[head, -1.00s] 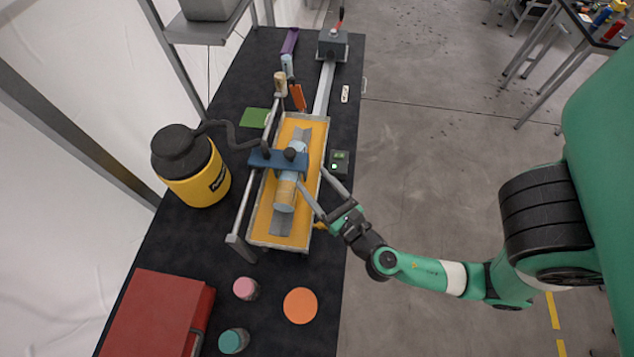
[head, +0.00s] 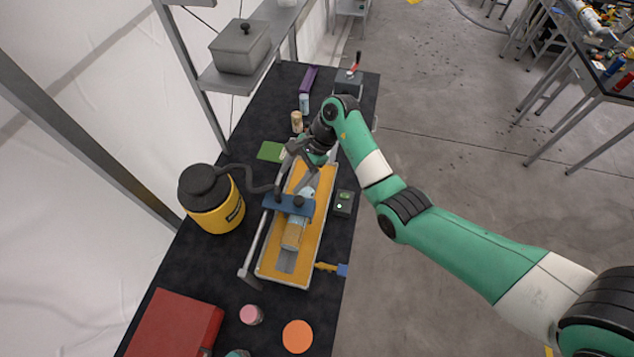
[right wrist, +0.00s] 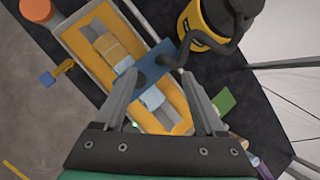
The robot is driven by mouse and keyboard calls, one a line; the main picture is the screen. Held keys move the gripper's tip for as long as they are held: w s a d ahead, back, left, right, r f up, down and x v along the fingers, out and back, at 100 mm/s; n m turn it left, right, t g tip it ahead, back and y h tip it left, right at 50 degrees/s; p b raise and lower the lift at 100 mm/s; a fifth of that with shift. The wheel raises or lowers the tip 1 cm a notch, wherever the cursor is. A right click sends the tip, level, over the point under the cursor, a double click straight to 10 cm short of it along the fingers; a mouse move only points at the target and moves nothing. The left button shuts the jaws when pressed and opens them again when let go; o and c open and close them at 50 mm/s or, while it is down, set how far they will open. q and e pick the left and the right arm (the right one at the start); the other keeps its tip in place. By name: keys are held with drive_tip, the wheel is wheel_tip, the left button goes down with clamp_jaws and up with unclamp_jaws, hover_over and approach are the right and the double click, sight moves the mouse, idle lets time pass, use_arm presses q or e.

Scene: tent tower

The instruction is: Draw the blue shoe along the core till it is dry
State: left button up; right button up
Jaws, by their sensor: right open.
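The blue shoe (head: 279,203) is a flat block with dark knobs, set across the core on a side rail; a dark hose joins it to a yellow vacuum canister (head: 215,205). It also shows in the right wrist view (right wrist: 150,72). The core (head: 293,236) is a tan and pale blue cylinder lying lengthwise in a yellow-floored tray (head: 262,262). My right gripper (head: 292,184) is open, fingers pointing down just beyond the shoe. In the right wrist view its fingertips (right wrist: 158,72) are either side of the shoe; contact cannot be told. My left gripper is not in view.
A small dark box with a green display (head: 344,203) stands right of the tray, and a yellow and blue handle (head: 331,268) sticks out at its near right. A red case (head: 172,325), an orange disc (head: 297,337) and a pink-topped jar (head: 251,315) are at the near end.

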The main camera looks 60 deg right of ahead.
sight(299, 199)
drive_tip(key=s+d+r+g, duration=0.2)
drive_tip(key=s+d+r, duration=0.1)
drive_tip(key=s+d, duration=0.1)
drive_tip(key=shift+m+h, duration=0.3)
drive_tip(key=b+x, duration=0.1)
drive_tip(key=x, duration=1.1)
drive_tip(key=shift+a, duration=0.2)
clamp_jaws()
idle(0.4)
